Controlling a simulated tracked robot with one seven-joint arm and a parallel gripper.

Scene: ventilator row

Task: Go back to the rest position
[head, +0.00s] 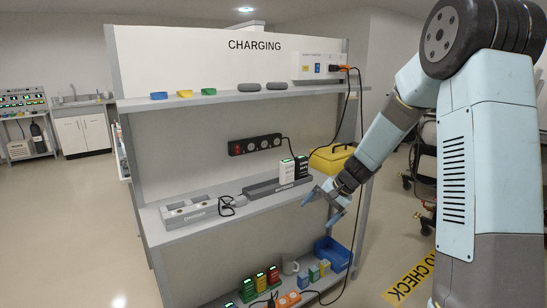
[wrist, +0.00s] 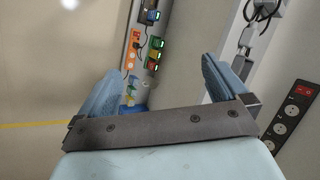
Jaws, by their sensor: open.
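My gripper (head: 325,204) is in front of the right part of the charging rack's middle shelf in the head view, its fingers pointing down and to the left. The blue fingers stand apart with nothing between them. In the wrist view my gripper (wrist: 160,88) also shows open and empty, above the lower shelf and the floor. My arm reaches down to it from the upper right of the head view.
The charging rack (head: 200,130) bears a white and a black battery (head: 287,171), a charger (head: 186,211), a yellow box (head: 331,157) and a power strip (head: 255,145). Its lower shelf holds a blue bin (head: 333,254) and small coloured items. Floor at left is clear.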

